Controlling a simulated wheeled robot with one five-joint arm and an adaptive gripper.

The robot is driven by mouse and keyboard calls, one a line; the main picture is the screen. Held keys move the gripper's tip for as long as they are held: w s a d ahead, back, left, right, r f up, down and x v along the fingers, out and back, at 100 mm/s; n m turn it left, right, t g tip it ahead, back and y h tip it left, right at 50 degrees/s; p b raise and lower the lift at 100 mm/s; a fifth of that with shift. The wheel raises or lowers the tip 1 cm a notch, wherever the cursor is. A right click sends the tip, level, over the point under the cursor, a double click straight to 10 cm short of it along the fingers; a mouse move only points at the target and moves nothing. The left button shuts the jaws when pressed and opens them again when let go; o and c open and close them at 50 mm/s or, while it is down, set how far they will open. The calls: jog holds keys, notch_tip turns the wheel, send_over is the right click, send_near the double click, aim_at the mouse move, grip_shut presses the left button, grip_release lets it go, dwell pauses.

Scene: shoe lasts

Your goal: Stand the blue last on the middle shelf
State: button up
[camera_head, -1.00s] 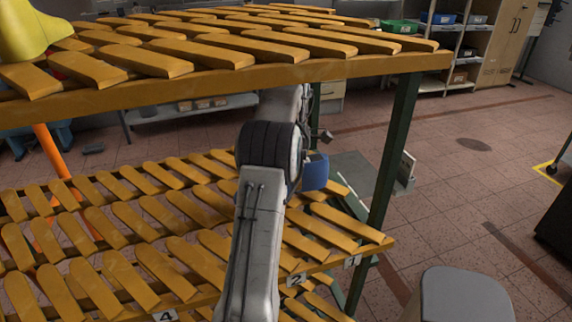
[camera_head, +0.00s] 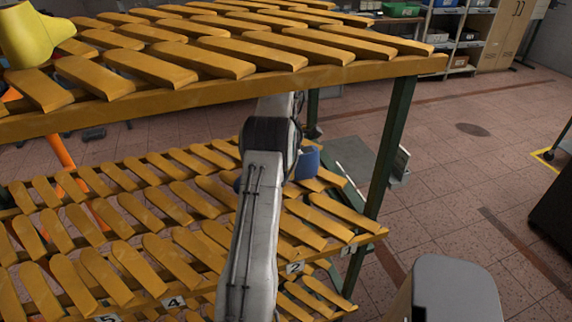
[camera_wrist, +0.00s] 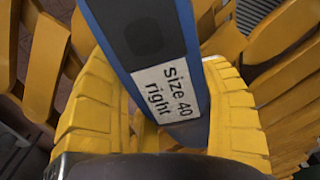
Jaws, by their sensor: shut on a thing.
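The blue last (camera_wrist: 140,45) is in my gripper (camera_wrist: 165,115). In the wrist view its white label reads "size 40 right", and the yellow ribbed fingers press on it from both sides. In the head view the blue last (camera_head: 308,163) shows just right of my arm, over the right end of the middle shelf (camera_head: 150,200). My arm hides part of it and hides the gripper. I cannot tell whether the last touches the slats.
The upper slatted shelf (camera_head: 210,95) lies above my arm, with a yellow last (camera_head: 32,38) at its left end. A green post (camera_head: 393,140) stands right of the blue last. A grey stool-like object (camera_head: 450,290) is at the lower right.

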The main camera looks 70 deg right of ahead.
jog(key=shift+f, duration=0.25)
jog(key=o, duration=1.3)
jog(key=shift+r, duration=0.1)
jog(key=shift+r+p, duration=0.5)
jog(key=shift+r, duration=3.25)
